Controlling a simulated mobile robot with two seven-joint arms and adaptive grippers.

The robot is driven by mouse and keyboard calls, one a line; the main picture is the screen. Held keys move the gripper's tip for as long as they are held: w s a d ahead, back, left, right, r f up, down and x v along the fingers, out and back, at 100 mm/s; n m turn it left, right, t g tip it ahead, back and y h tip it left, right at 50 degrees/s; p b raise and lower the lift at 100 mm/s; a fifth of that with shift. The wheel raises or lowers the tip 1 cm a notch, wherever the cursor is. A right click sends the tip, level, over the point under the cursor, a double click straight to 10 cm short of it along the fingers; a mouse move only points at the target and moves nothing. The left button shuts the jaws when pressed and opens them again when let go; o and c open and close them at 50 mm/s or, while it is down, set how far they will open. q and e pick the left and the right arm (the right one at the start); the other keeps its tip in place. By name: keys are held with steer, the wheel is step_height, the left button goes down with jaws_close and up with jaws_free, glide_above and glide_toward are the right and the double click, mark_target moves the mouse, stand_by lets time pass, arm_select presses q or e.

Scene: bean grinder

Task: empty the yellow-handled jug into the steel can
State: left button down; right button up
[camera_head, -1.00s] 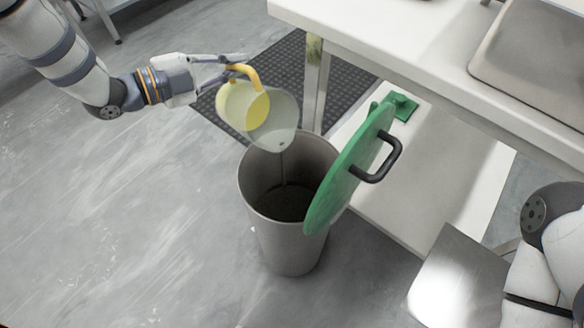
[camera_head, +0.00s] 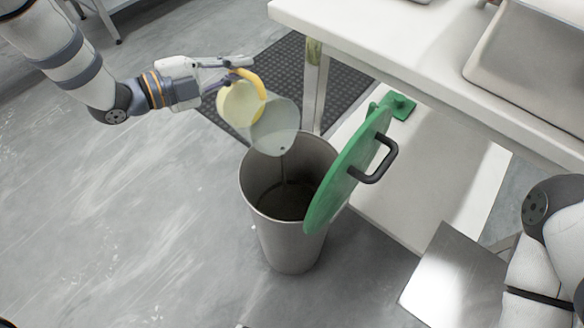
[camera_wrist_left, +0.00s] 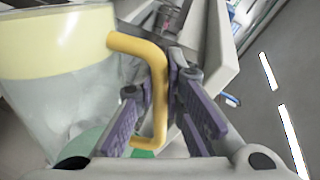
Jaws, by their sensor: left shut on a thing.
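The jug (camera_head: 277,128) is clear with a pale yellow base and a yellow handle (camera_head: 252,82). It is tipped steeply, its mouth down over the open steel can (camera_head: 290,245). A thin dark stream runs from its lower edge into the can. My left gripper (camera_head: 232,75) is shut on the yellow handle, which also shows between the purple fingers in the left wrist view (camera_wrist_left: 160,95). The can stands upright on the floor, with dark contents or shadow at its bottom. My right gripper is out of view; only part of my right arm shows at the right edge.
A green lid (camera_head: 350,170) with a black handle stands tilted at the can's right rim. A white table (camera_head: 400,55) with a lower shelf (camera_head: 440,180) is behind and to the right. A dark mat (camera_head: 290,75) lies behind the can. The floor at left is clear.

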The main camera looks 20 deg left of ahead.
mark_target(248, 75)
arm_select(q)
steer(key=shift+d+r, duration=0.1)
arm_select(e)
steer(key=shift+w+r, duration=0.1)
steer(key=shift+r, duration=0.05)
arm_select(q)
steer(key=shift+s+d+r+m+p, duration=0.45)
steer(key=shift+s+d+r+p, duration=0.15)
steer(key=shift+p, duration=0.2)
steer(key=shift+s+d+r+m+p, duration=0.35)
steer(key=shift+d+r+m+p, duration=0.1)
steer(key=shift+d+p, duration=0.3)
steer(key=shift+s, duration=0.1)
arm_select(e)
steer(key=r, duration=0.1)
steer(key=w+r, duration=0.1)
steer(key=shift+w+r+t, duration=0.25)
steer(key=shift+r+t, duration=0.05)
arm_select(q)
steer(key=shift+s+d+m+t+y+p, duration=0.3)
steer(key=shift+s+d+m+y+p, duration=0.25)
steer(key=shift+d+m, duration=0.2)
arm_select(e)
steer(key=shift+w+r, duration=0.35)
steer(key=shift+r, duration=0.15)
